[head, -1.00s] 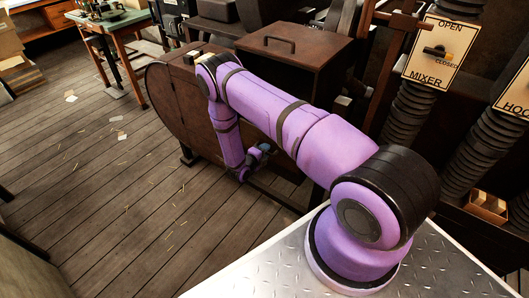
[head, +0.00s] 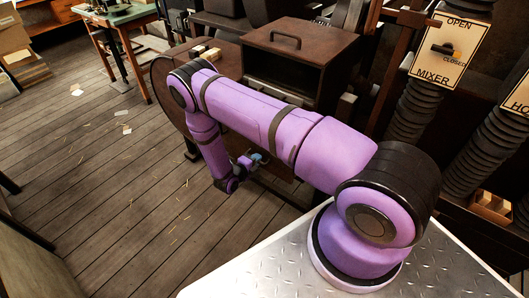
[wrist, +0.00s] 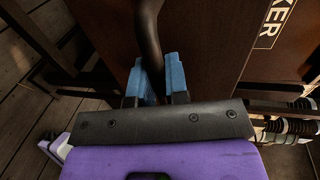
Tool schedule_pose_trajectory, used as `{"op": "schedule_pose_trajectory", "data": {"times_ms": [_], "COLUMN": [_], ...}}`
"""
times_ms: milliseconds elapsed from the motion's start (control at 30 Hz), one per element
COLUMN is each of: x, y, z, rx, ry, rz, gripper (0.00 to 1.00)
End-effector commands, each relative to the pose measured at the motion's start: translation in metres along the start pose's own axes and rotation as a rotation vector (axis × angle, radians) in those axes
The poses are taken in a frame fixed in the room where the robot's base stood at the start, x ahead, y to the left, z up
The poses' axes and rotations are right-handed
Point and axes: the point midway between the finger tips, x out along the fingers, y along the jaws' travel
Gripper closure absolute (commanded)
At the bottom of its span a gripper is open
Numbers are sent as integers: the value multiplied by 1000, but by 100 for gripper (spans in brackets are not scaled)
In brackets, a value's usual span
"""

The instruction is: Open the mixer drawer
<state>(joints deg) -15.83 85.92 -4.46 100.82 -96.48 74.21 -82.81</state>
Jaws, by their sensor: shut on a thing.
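My gripper is shut on a dark curved bar handle (wrist: 149,28) in the wrist view, with a blue fingertip on each side (wrist: 155,68). The handle stands against a dark brown panel (wrist: 205,50) with a plate whose visible letters read "KER". In the head view my gripper (head: 250,159) is low in front of the brown machinery, and what it holds is too small to make out. A brown box (head: 325,43) with a bar handle stands behind my arm, its front showing a dark opening. Which part is the mixer drawer I cannot tell. The MIXER sign (head: 442,52) has its pointer towards CLOSED.
Ribbed dark hoses (head: 418,108) and a frame stand at the right. A metal tread plate (head: 440,250) lies under my arm's base. The plank floor (head: 110,190) at the left is open, with scattered scraps. A green table (head: 125,15) stands at the far left.

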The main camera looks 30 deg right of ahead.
Motion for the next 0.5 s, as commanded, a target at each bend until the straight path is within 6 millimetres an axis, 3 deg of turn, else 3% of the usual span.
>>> {"op": "schedule_pose_trajectory", "data": {"times_ms": [200, 500], "x": [-61, -122], "y": [13, 26], "z": [1, 0], "rx": [-1, -1], "ry": [-6, -3], "rz": [2, 2], "gripper": [100, 100]}}
